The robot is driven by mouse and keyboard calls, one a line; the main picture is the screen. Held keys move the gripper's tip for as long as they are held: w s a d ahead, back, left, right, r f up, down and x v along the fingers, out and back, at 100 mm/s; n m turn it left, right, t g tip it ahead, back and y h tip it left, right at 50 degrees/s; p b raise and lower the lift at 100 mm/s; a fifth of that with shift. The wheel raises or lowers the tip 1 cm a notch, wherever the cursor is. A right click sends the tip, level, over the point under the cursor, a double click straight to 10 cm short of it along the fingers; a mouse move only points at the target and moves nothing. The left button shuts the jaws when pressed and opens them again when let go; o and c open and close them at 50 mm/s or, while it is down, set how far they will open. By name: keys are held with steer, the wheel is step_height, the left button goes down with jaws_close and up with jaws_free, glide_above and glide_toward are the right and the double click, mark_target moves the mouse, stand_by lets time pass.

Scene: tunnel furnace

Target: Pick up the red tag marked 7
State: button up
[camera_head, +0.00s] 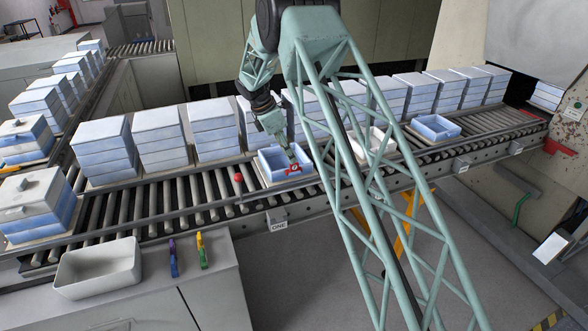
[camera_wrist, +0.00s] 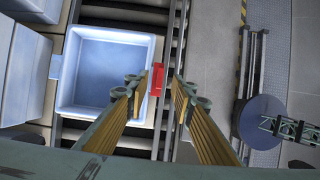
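A red tag (camera_wrist: 157,80) sits at the right rim of a shallow blue tray (camera_wrist: 68,80) in the wrist view. Its marking is too small to read there. In the head view the red tag (camera_head: 293,169) shows at the front rim of the blue tray (camera_head: 270,178), which stands on the roller conveyor. My gripper (camera_wrist: 156,82) is open, its two fingertips on either side of the tag, with gaps visible on both sides. In the head view my gripper (camera_head: 290,160) reaches down over the tray, close to the tag.
A red ball-topped lever (camera_head: 238,177) stands left of the tray. Stacked blue-white boxes (camera_head: 215,130) line the conveyor behind. A white tray (camera_head: 372,145) and another blue tray (camera_head: 435,128) are to the right. A white bin (camera_head: 98,268) stands on the front left bench.

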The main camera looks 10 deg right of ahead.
mark_target(294, 168)
steer(key=shift+f, duration=0.25)
steer(key=shift+p+x, duration=0.45)
steer(key=shift+x, duration=2.1)
steer(key=shift+c, duration=0.3)
jaws_close()
